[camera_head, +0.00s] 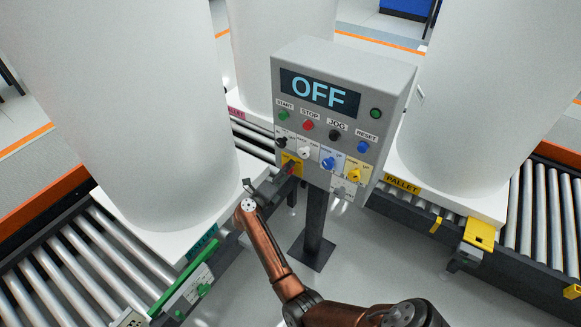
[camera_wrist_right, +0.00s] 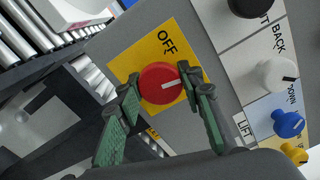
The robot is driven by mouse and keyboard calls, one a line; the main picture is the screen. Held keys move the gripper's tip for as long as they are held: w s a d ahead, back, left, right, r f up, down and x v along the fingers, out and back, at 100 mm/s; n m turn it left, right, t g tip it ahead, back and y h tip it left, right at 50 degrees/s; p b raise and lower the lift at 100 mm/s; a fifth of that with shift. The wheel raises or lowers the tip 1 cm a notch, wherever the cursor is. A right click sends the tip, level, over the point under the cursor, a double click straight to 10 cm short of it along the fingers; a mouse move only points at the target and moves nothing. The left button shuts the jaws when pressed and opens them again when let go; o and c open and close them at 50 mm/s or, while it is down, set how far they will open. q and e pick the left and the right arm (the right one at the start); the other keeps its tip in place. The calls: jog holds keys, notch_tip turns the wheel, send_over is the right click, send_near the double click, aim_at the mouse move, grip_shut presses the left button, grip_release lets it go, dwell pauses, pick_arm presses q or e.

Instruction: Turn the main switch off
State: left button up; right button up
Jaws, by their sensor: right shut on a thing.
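The main switch (camera_wrist_right: 160,84) is a red round knob with a white pointer line on a yellow plate marked OFF, in the right wrist view. In the head view its yellow plate (camera_head: 291,160) is at the lower left of the grey control box (camera_head: 345,65), mostly behind my gripper. The box's display (camera_head: 319,93) reads OFF. My right gripper (camera_head: 284,172) reaches the plate; in the right wrist view its green fingers (camera_wrist_right: 162,85) are shut on the red knob, one on each side. The knob's pointer line lies nearly level, toward the right finger. My left gripper is not in view.
Start, stop, jog and reset buttons sit above more knobs, including a white knob (camera_wrist_right: 277,74) and a blue knob (camera_wrist_right: 288,124) near the switch. Large white tanks (camera_head: 130,110) stand on roller conveyors (camera_head: 70,260) around the box. Grey floor is free in front of the post.

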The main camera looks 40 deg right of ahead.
jog(key=n+p, duration=0.1)
jog(key=n, duration=0.1)
jog(key=n+p, duration=0.1)
jog(key=p, duration=0.1)
jog(key=shift+a+r+n+p, duration=0.1)
jog(key=shift+r+n+p, duration=0.1)
jog(key=shift+n+p, duration=0.85)
jog(key=shift+n, duration=0.25)
jog(key=n+p, duration=0.2)
jog(key=n, duration=0.1)
jog(key=shift+f, duration=0.15)
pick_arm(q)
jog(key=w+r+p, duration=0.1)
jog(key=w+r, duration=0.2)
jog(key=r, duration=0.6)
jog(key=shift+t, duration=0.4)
pick_arm(e)
jog(key=shift+f+n, duration=0.1)
jog(key=shift+n, duration=1.2)
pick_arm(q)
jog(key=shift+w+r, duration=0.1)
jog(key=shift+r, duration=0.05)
pick_arm(e)
jog(key=o, duration=1.2)
